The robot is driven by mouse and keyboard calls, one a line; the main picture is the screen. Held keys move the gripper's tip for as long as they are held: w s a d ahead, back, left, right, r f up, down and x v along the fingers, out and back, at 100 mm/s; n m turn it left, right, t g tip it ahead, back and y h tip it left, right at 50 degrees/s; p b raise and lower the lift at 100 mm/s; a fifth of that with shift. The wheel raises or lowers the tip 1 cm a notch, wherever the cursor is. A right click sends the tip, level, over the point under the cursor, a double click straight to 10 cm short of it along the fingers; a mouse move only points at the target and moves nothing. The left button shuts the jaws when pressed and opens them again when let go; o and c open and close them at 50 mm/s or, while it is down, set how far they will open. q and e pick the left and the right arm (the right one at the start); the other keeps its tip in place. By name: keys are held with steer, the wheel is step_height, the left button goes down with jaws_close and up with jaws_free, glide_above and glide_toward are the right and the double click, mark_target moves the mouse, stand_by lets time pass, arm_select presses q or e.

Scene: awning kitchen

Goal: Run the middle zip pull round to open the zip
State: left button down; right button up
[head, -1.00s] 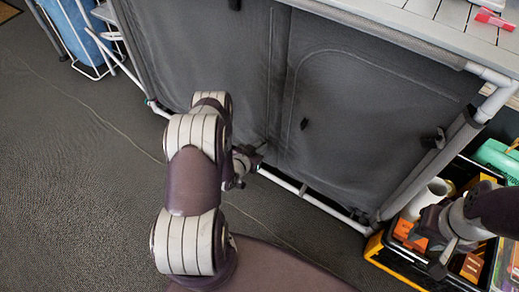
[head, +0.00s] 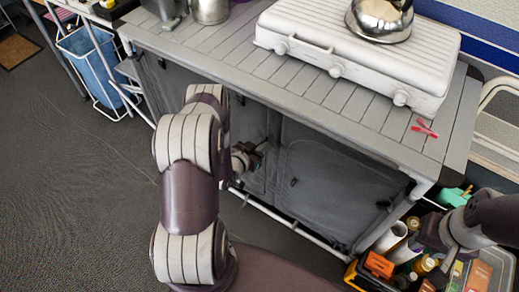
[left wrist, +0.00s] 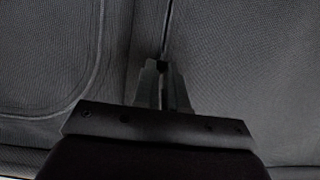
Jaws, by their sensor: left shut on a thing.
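The grey fabric cabinet front (head: 325,190) has two arched panels with a middle seam between them. My left gripper (head: 262,148) is at this seam, above the height of the right panel's small dark pull (head: 293,181). In the left wrist view my left gripper (left wrist: 163,70) is shut on the small dark middle zip pull (left wrist: 162,65), mostly hidden between the fingertips. A dark seam line (left wrist: 168,22) with a pale edge runs up from it. The fabric below is hidden by the gripper. My right gripper (head: 428,238) hangs over the crate at the right; its fingers are unclear.
A slatted counter top (head: 235,75) overhangs the cabinet, with a white stove (head: 350,60), a kettle (head: 380,18) and a red clip (head: 424,128) on it. A white rail (head: 280,220) runs along the cabinet's foot. Open floor (head: 80,200) lies at the left.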

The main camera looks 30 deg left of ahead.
arm_select(q)
step_height(320, 180, up, 13)
steer(key=p, duration=0.8)
steer(key=shift+f, duration=0.15)
steer(key=shift+w, duration=0.1)
steer(key=c, duration=1.2)
jaws_free()
steer(key=v, duration=1.3)
